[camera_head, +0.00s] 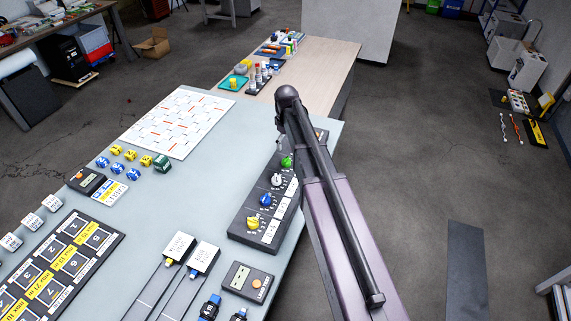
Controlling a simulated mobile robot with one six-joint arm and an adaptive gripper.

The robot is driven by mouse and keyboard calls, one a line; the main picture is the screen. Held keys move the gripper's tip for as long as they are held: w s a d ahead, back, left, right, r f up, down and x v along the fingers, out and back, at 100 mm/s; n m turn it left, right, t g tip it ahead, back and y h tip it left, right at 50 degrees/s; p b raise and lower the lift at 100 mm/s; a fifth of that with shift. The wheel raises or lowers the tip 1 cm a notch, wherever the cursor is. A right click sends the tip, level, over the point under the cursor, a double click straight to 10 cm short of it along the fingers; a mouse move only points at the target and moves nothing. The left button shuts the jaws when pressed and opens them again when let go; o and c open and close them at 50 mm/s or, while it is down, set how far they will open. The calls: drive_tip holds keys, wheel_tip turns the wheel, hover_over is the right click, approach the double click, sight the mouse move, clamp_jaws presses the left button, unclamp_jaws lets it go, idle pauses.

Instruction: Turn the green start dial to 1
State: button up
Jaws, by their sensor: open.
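The green start dial (287,162) is a small round knob near the far end of a dark control panel (240,237). The panel lies along the right edge of the light table. A white dial (277,180) and a yellow dial (253,223) sit nearer on the same panel. My arm crosses the picture just right of the dials and covers part of the panel's far end. The green dial's pointer and scale are too small to read. My gripper's fingers cannot be made out.
Blue and yellow cubes, a white patterned board (177,122) and a numbered black tray (62,262) lie left. A wooden table (318,62) with bottles adjoins behind.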

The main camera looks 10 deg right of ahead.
sight(286, 159)
drive_tip(key=shift+f+b, duration=4.2)
drive_tip(key=shift+f, duration=0.25)
drive_tip(key=c, duration=1.2)
